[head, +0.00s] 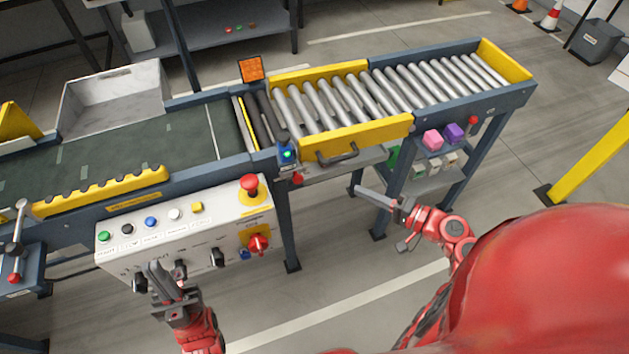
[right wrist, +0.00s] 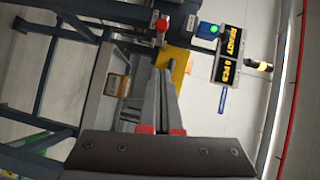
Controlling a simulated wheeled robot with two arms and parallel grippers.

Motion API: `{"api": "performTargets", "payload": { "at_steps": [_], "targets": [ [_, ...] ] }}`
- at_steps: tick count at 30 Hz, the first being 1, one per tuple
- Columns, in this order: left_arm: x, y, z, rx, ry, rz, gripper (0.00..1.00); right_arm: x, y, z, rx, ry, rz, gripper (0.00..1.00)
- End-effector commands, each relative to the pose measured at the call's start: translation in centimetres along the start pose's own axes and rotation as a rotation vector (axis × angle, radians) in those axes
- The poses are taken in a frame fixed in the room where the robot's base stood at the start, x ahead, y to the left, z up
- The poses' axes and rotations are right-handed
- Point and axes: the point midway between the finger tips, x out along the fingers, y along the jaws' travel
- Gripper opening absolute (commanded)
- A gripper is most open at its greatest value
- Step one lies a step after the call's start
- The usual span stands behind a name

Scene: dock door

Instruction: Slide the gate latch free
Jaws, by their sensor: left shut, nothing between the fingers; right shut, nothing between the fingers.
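A yellow gate plate (head: 365,137) with a dark handle (head: 337,155) stands along the near side of the roller section. Below its left end a small red knob (head: 297,179) sits by the frame; it may be the latch's knob. In the right wrist view a red knob (right wrist: 162,25) shows beyond my fingers, near a yellow plate (right wrist: 181,68). My right gripper (head: 359,190) is shut and empty, right of and below the red knob, apart from it. My left gripper (head: 155,268) is shut and empty before the control box's front.
The control box (head: 181,234) carries coloured buttons, a red emergency stop (head: 249,186) and a red rotary switch (head: 258,243). A small box with a lit green button (head: 288,155) is mounted above the red knob.

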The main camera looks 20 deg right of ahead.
Motion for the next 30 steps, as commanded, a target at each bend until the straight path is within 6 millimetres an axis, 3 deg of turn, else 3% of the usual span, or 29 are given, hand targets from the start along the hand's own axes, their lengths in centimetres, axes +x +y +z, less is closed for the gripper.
{"api": "performTargets", "payload": {
  "at_steps": [8,21,30],
  "targets": [
    [0.1,0.0,0.0,0.000,0.000,0.000,0.00,1.4,0.0,0.1,0.001,-0.004,0.001,0.00],
    [1.0,-0.1,-0.2,0.000,0.000,0.000,0.00,10.3,0.0,0.2,0.001,-0.006,0.002,0.00],
    [1.6,-0.1,-0.3,0.000,0.000,0.000,0.00,12.7,0.0,2.5,0.000,0.000,0.001,0.00]
  ]
}}
